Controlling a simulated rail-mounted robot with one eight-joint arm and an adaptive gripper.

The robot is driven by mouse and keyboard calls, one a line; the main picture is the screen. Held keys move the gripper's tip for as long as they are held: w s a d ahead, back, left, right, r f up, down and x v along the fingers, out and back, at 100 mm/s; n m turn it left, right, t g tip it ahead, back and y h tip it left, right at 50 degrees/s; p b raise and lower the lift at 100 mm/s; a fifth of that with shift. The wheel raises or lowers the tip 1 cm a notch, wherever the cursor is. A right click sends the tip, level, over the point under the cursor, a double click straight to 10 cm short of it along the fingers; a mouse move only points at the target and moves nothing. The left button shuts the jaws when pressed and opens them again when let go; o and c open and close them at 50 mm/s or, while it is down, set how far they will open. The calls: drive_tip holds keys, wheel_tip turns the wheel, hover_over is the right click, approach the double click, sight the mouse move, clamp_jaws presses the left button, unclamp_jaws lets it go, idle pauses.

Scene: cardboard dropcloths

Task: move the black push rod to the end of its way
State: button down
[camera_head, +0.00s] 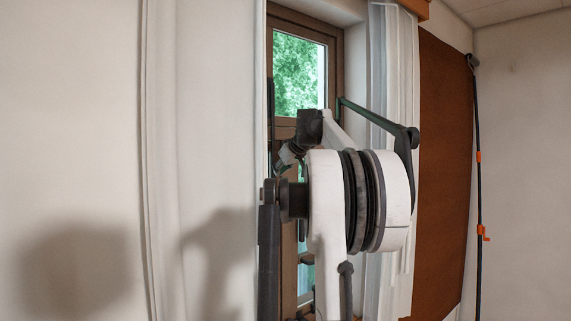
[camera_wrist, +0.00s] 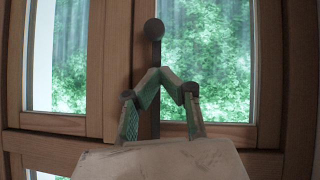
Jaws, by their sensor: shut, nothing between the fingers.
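The black push rod (camera_wrist: 155,52) stands upright against the brown window frame in the wrist view, with a round dark knob (camera_wrist: 154,29) at its top. Its lower part runs down behind my gripper (camera_wrist: 160,71). My gripper is shut and empty, with its fingertips together in front of the rod just below the knob. I cannot tell whether the fingertips touch the rod. In the head view my arm covers much of the window, and I cannot make out the rod there.
The brown-framed window (camera_head: 331,50) has green foliage behind its glass. White curtains (camera_head: 205,110) hang at left and right of it. A brown panel (camera_head: 440,170) and a thin black pole with orange parts (camera_head: 478,157) are at the right.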

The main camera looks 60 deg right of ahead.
sight(274, 188)
drive_tip(key=f, duration=0.2)
drive_tip(key=d+f, duration=0.1)
drive_tip(key=f, duration=0.1)
drive_tip(key=shift+w, duration=0.35)
drive_tip(key=shift+f, duration=0.1)
wheel_tip(274, 188, down, 11)
drive_tip(key=b, duration=0.3)
drive_tip(key=shift+r+b, duration=0.2)
drive_tip(key=shift+b, duration=0.2)
drive_tip(key=shift+a+r, duration=0.1)
drive_tip(key=w+r+p+v, duration=0.1)
drive_tip(key=r+v, duration=0.1)
drive_tip(key=v, duration=1)
drive_tip(key=shift+r+p, duration=0.3)
drive_tip(key=shift+r, duration=0.05)
